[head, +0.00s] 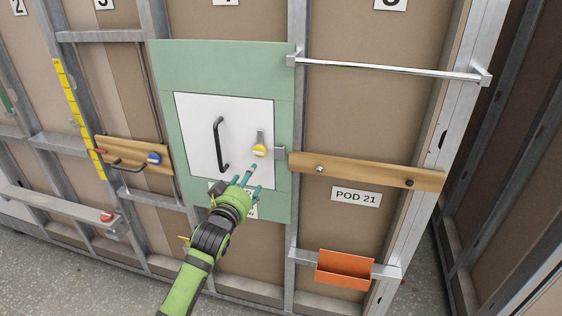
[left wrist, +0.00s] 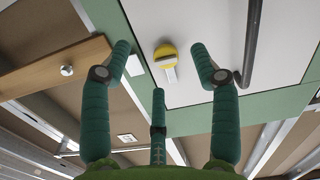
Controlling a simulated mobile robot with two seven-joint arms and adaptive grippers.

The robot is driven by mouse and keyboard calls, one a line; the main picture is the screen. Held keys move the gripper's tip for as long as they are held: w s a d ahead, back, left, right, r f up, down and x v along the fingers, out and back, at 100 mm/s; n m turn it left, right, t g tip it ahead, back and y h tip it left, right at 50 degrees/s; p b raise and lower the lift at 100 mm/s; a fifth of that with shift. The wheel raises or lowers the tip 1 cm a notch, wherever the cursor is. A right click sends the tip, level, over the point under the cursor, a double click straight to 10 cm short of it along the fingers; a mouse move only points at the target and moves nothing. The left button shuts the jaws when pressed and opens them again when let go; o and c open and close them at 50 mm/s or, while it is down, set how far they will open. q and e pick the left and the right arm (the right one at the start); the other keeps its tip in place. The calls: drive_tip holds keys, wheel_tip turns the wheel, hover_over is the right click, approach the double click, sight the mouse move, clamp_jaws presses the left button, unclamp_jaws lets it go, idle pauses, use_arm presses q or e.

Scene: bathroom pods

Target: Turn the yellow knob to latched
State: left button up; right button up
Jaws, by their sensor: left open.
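The yellow knob (head: 260,151) sits on the right side of a white door panel (head: 200,135). A grey bar shows above the knob, pointing up in the head view. A small grey catch (head: 280,153) is on the green frame to the right of the knob. My left gripper (head: 250,179) is open and empty, just below the knob. In the left wrist view the yellow knob (left wrist: 166,52) with its pale bar lies beyond the spread fingertips, between the two outer ones. I see no contact. My right gripper is not in view.
A black handle (head: 219,144) stands on the door left of the knob. A green frame (head: 220,65) surrounds the door. A wooden rail (head: 370,172) and a metal bar (head: 390,69) are to the right. An orange bin (head: 344,269) hangs lower right.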

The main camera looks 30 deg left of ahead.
sight(258, 154)
use_arm(q)
drive_tip(key=shift+t, duration=0.3)
drive_tip(key=shift+w+a+r+p, duration=0.25)
drive_tip(key=shift+w+r, duration=0.3)
drive_tip(key=shift+w, duration=0.6)
drive_tip(key=shift+w+a+r+p, duration=0.25)
drive_tip(key=shift+w+r, duration=0.25)
drive_tip(key=shift+w, duration=0.7)
drive_tip(key=shift+w+a+r+p, duration=0.15)
drive_tip(key=shift+w+r+p, duration=0.3)
drive_tip(key=shift+w, duration=0.7)
drive_tip(key=shift+r, duration=0.1)
